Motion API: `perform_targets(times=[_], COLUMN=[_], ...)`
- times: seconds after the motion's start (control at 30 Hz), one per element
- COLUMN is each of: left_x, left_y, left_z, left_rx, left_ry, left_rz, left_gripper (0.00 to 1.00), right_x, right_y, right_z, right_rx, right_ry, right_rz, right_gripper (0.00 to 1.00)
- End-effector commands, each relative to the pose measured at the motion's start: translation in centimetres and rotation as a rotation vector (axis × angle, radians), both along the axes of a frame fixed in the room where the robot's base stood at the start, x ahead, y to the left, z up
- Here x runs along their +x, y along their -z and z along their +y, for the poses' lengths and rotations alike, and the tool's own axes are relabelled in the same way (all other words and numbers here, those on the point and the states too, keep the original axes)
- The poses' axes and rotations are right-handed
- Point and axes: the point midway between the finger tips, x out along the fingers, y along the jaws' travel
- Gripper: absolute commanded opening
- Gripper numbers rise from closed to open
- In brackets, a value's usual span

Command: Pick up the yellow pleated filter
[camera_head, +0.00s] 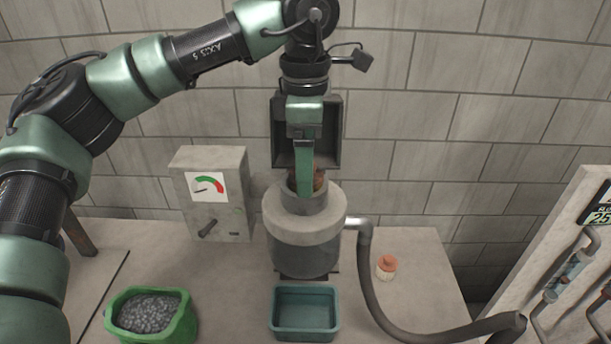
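A small round piece with an orange top and pale, seemingly pleated sides (386,267) stands on the table right of the grey canister; it may be the yellow pleated filter, but its colour reads more orange and cream. My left gripper (306,185) points down into the open neck of the canister (304,222). A brownish thing (319,179) shows beside its green finger in the neck, and I cannot tell whether it is held. The other finger is hidden, so the opening is unclear. My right gripper is not in view.
A grey gauge box (240,170) stands left of the canister. A green tub of grey gravel (112,326) and an empty teal tray (274,318) are in front. A dark hose (375,300) curves around the small piece. A panel with pipes stands at right.

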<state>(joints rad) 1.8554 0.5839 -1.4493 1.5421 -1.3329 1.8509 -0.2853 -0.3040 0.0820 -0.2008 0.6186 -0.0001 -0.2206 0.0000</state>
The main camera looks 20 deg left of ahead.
Motion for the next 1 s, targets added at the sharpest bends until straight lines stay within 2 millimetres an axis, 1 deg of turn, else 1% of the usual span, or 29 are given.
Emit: perform_targets(times=[0.1,0.27,0.37,0.4,0.47,0.5,0.53,0.87,1.0], left_x=[-0.01,0.0,0.0,0.0,0.0,-0.01,-0.01,0.01,0.06], left_y=[0.53,0.57,0.55,0.54,0.54,0.55,0.55,0.49,-0.24], left_z=[0.05,0.03,0.02,0.02,0.02,0.02,0.02,0.01,-0.04], left_rx=[0.001,0.0,0.0,0.0,0.0,0.0,0.0,0.001,0.0], left_ry=[-0.001,-0.001,-0.001,-0.001,-0.001,-0.001,-0.001,-0.001,-0.001], left_rz=[0.0,0.0,0.0,0.0,0.0,0.0,0.0,0.0,-0.002], left_gripper=[0.8,0.8,0.55,0.43,0.27,0.16,0.13,0.13,0.13], right_x=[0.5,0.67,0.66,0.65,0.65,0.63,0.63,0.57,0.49], right_y=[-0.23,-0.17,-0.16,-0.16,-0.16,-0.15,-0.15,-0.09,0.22], right_z=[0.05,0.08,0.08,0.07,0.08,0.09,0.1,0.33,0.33], right_rx=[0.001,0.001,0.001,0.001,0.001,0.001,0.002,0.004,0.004], right_ry=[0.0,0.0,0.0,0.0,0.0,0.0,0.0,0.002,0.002], right_rz=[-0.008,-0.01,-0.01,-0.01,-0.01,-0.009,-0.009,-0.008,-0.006], right_gripper=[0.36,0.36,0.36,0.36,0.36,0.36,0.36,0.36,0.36])
